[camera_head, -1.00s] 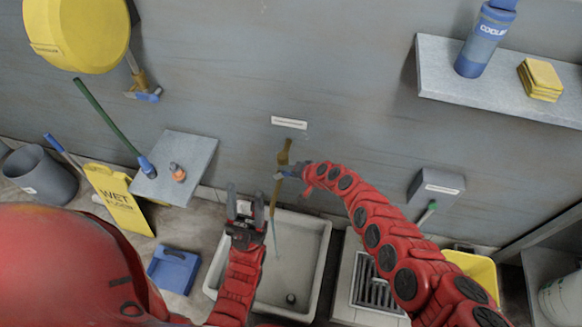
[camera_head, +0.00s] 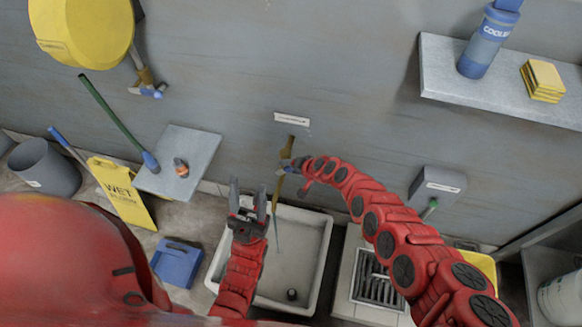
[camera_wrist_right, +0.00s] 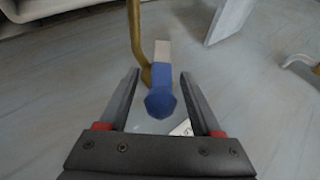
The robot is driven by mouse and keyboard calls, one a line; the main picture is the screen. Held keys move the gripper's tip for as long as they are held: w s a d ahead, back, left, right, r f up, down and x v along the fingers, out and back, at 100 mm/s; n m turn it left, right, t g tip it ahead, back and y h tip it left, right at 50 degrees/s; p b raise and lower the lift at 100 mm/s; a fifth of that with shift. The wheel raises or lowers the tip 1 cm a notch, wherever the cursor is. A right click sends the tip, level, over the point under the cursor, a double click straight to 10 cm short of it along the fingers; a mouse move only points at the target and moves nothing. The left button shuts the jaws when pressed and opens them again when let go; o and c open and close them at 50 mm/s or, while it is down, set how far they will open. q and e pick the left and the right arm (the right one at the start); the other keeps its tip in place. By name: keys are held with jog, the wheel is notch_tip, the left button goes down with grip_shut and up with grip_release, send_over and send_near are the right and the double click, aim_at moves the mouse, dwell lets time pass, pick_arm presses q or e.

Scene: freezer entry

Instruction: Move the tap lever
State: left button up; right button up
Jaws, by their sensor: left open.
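The brass tap (camera_head: 291,143) is on the grey wall above the sink, and its curved brass pipe shows in the right wrist view (camera_wrist_right: 136,35). The tap lever (camera_wrist_right: 160,88) is blue with a pale section behind it. It lies between the two dark fingers of my right gripper (camera_wrist_right: 160,95), with a visible gap on each side. In the head view my right gripper (camera_head: 288,166) is at the tap and hides part of it. My left gripper (camera_head: 249,203) is open and empty, left of the tap over the sink's back edge. A thin stream hangs below the tap.
The white sink (camera_head: 322,245) is below, with a drain grate (camera_head: 378,287) to its right. A grey wall box (camera_head: 437,188) is right of my right arm. A shelf (camera_head: 450,75) holds a blue bottle (camera_head: 487,42) and yellow sponges (camera_head: 542,80). A wet-floor sign (camera_head: 122,194) stands left.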

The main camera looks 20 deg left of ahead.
jog(key=shift+s+d+r+p, duration=0.2)
jog(key=shift+d+r+p, duration=0.05)
jog(key=shift+r+p, duration=0.15)
jog(key=p+v, duration=1.1)
jog(key=v, duration=0.5)
jog(key=shift+r+p, duration=0.2)
jog(key=shift+p, duration=0.15)
jog(key=shift+d, duration=0.15)
